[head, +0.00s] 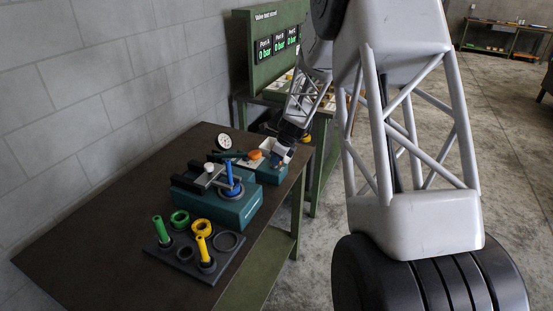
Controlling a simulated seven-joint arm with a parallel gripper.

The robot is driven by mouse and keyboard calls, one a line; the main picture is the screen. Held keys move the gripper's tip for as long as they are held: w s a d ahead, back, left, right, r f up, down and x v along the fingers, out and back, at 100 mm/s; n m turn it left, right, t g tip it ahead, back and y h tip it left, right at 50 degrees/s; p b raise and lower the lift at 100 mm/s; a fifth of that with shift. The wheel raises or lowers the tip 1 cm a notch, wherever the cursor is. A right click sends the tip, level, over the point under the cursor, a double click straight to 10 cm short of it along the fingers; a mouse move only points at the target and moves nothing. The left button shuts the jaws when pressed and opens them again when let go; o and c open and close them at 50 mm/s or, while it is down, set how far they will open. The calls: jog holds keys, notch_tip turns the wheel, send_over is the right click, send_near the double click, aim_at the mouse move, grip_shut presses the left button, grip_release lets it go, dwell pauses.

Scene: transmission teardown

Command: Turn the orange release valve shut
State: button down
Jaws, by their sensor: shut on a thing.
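A teal block with a pale top (270,171) stands near the far right corner of the dark bench. An orange part (254,155), seemingly a knob, shows on its left side. At this size I cannot tell whether it is the release valve. My gripper (276,161) reaches down from the upper right to the top of this block, just right of the orange part. Its jaws are shut on a small part there. The fingers mostly hide that part, and its colour is unclear.
A round gauge (224,142) stands left of the block. In front is a larger teal fixture (220,204) with a blue post (229,174). Nearer lies a dark tray (183,262) with green, yellow and black parts. A green test stand (270,50) reads 0 bar on Ports A, B and C.

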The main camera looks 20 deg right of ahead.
jog(key=shift+m, duration=0.4)
jog(key=c, duration=1.1)
grip_release()
jog(key=shift+c, duration=0.2)
jog(key=shift+r, duration=0.1)
jog(key=v, duration=0.7)
jog(key=shift+s+r, duration=0.2)
jog(key=shift+r, duration=0.05)
